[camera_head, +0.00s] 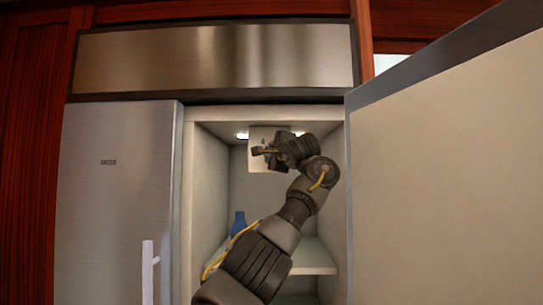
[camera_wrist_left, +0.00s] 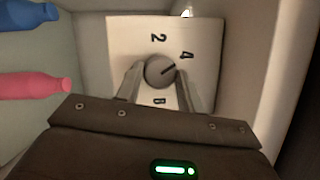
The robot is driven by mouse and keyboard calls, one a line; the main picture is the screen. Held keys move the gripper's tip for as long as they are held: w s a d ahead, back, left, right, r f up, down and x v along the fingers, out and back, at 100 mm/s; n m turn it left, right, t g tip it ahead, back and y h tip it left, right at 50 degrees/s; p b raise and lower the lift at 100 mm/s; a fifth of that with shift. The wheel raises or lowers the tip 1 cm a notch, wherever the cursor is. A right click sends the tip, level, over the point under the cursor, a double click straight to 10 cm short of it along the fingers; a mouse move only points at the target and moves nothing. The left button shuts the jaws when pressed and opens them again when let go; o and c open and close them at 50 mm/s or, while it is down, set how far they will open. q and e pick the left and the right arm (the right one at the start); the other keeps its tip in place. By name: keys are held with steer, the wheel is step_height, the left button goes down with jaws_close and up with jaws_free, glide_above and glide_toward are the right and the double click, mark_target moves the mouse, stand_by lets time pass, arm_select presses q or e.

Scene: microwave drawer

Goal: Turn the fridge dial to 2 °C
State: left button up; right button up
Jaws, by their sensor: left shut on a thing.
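The fridge dial (camera_wrist_left: 160,71) is a round grey knob on a pale panel (camera_wrist_left: 128,33), which also shows at the top inside the open fridge in the head view (camera_head: 257,135). A "2" is printed above the knob, a "4" at its upper right, and another mark, perhaps an 8, below it. The knob's dark pointer line tilts to the upper right, on the side of the 4. My left gripper (camera_wrist_left: 160,84) has one finger on each side of the knob and is shut on it. In the head view the left gripper (camera_head: 268,151) hides part of the panel. My right gripper is out of view.
The fridge door (camera_head: 450,190) stands open at the right. A closed steel door (camera_head: 120,190) with a pale handle (camera_head: 148,270) is at the left. A blue bottle (camera_head: 238,224) stands on a shelf (camera_head: 314,260); a pink bottle (camera_wrist_left: 35,86) shows in the wrist view.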

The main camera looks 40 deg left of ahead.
arm_select(q)
steer(key=shift+a+r+n+g+h+p, duration=0.15)
steer(key=shift+n+h+p, duration=0.55)
steer(key=shift+n, duration=0.85)
steer(key=shift+d+r+n+g+h+p, duration=0.1)
steer(key=shift+n+g+h+p, duration=0.15)
steer(key=shift+n+h+p, duration=0.9)
steer(key=shift+a+r+n+g+h+p, duration=0.1)
steer(key=shift+n+g+h+p, duration=0.15)
steer(key=shift+n, duration=1.75)
steer(key=shift+f+t, duration=0.1)
steer(key=shift+t, duration=0.15)
steer(key=o, duration=1)
steer(key=shift+s, duration=0.1)
steer(key=b+v, duration=0.4)
steer(key=v, duration=0.6)
steer(key=shift+s+d+r, duration=0.2)
steer(key=shift+d+r, duration=0.05)
steer(key=shift+d, duration=0.05)
